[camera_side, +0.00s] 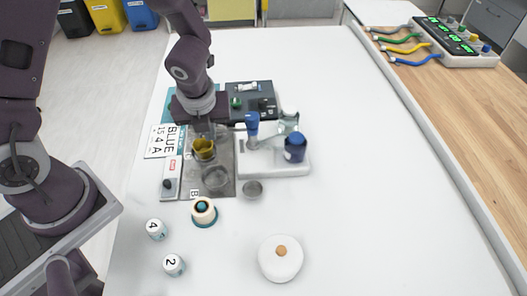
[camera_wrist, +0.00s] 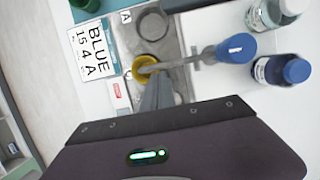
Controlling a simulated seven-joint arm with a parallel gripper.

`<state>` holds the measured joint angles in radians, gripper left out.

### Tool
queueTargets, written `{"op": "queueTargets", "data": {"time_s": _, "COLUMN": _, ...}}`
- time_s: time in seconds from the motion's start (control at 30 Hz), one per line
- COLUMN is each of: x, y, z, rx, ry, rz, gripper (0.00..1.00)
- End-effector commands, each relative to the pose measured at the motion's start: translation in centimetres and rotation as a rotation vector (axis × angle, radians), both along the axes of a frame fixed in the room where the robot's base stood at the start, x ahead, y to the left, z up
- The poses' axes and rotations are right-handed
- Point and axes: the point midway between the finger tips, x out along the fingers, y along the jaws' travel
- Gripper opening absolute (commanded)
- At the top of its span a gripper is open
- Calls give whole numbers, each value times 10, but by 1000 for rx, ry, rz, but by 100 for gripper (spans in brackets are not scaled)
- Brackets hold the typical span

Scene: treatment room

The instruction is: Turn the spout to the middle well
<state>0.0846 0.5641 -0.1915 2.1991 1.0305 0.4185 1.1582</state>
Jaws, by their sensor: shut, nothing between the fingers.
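A grey metal plate (camera_side: 225,189) holds a row of round wells. A yellow-lined well (camera_side: 204,150) lies between a well partly under my gripper and a plain one (camera_side: 215,178). In the wrist view the spout (camera_wrist: 185,62) runs left from a blue-topped post (camera_wrist: 236,47), and its tip is over the yellow well (camera_wrist: 140,76). The blue top also shows in the side view (camera_side: 252,123). My gripper (camera_wrist: 160,82) is shut and empty, its fingers pointing down beside the spout near its tip. I cannot tell whether they touch it.
A lettered card (camera_side: 164,141) lies left. A small metal cup (camera_side: 253,189), a tape roll (camera_side: 204,212) and numbered jars (camera_side: 157,229) stand in front. The table's right side is clear.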

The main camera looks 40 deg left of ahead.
Motion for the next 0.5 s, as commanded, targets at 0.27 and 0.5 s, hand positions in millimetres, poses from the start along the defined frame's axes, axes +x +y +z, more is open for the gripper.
{"op": "queueTargets", "data": {"time_s": 0.27, "x": 0, "y": 0, "z": 0, "rx": 0, "ry": 0, "rz": -1, "gripper": 0}}
{"op": "queueTargets", "data": {"time_s": 0.5, "x": -8, "y": -9, "z": 3, "rx": 0, "ry": 0, "rz": -5, "gripper": 0}}
